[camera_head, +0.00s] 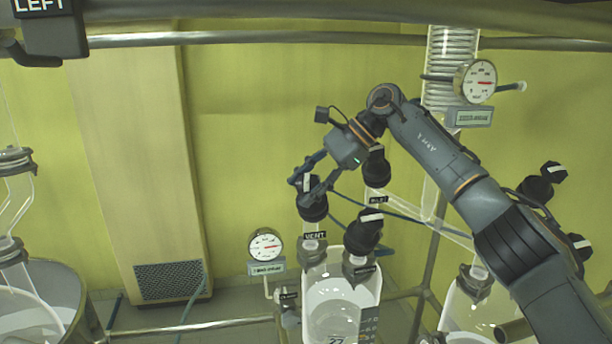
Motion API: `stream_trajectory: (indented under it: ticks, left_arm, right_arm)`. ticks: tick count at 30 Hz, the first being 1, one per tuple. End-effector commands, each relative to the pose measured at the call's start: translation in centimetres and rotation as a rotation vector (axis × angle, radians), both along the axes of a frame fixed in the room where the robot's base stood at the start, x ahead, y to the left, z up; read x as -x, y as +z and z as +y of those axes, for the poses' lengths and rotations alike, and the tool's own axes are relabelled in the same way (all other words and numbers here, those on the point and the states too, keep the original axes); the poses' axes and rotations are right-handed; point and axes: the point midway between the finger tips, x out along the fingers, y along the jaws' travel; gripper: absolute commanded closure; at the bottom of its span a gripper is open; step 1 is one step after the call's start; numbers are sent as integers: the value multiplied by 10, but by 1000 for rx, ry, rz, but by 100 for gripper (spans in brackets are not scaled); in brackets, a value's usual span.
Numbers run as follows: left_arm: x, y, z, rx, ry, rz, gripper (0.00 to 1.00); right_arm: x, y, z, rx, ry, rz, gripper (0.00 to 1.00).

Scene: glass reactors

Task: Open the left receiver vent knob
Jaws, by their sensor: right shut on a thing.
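The vent knob (312,208) is a black knob with a white mark on top. It stands above a small label reading VENT (314,236), over the glass receiver (343,290). My right gripper (308,188) comes down from the upper right and is shut on the vent knob, with its fingers at the knob's top. The fingers partly hide the knob and its white mark. My left gripper is not in view.
Another black knob (363,232) stands close to the right of the vent knob, and one more (376,168) is behind my gripper. A round gauge (266,244) is at the lower left. A metal rail (300,40) crosses the top. The yellow wall is behind.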

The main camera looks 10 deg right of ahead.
Motion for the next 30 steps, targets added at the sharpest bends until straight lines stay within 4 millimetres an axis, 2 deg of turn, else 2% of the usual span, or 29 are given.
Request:
stream_trajectory:
  ticks: [16,30]
  left_arm:
    - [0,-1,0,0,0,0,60]
    - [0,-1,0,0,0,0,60]
  right_arm:
    - [-2,-5,1,96,173,57,86]
    - [2,-4,0,121,222,70,86]
